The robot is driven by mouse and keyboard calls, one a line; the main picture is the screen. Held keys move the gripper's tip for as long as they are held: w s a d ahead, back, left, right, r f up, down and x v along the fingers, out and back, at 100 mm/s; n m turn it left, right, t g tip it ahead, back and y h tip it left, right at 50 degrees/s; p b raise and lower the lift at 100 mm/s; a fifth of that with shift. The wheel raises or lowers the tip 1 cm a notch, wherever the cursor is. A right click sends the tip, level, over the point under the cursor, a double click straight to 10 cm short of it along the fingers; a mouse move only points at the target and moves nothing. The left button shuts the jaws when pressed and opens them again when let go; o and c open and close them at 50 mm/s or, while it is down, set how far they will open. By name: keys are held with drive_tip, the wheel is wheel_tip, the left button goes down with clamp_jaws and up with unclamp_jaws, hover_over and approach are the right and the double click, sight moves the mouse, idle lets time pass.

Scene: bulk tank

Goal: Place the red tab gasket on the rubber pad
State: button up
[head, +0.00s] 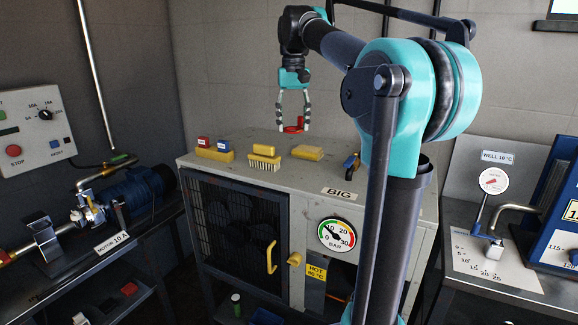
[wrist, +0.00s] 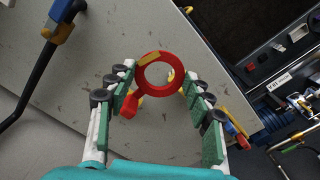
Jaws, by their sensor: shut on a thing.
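The red tab gasket is a red ring with a tab and a yellow patch. It shows in the wrist view (wrist: 139,78) between the fingers of my gripper (wrist: 158,75), with its tab toward the left finger. In the head view my gripper (head: 293,125) points down and is shut on the gasket (head: 292,129), above the top of the grey cabinet (head: 330,172). The gasket looks clear of the cabinet top, though its height is hard to judge. I cannot make out the rubber pad for sure in either view.
On the cabinet top are a yellow block with red and blue pieces (head: 215,154), a yellow brush (head: 264,158), a yellow sponge-like block (head: 307,153) and a blue-and-black tool (head: 351,163). A pump bench (head: 75,265) stands left. A gauge bench (head: 495,265) stands right.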

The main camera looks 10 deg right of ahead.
sight(293, 176)
wheel_tip(293, 176, down, 14)
drive_tip(key=shift+f, duration=0.15)
idle(0.3)
drive_tip(key=o, duration=0.8)
drive_tip(key=shift+f, duration=0.1)
drive_tip(key=shift+o, duration=0.2)
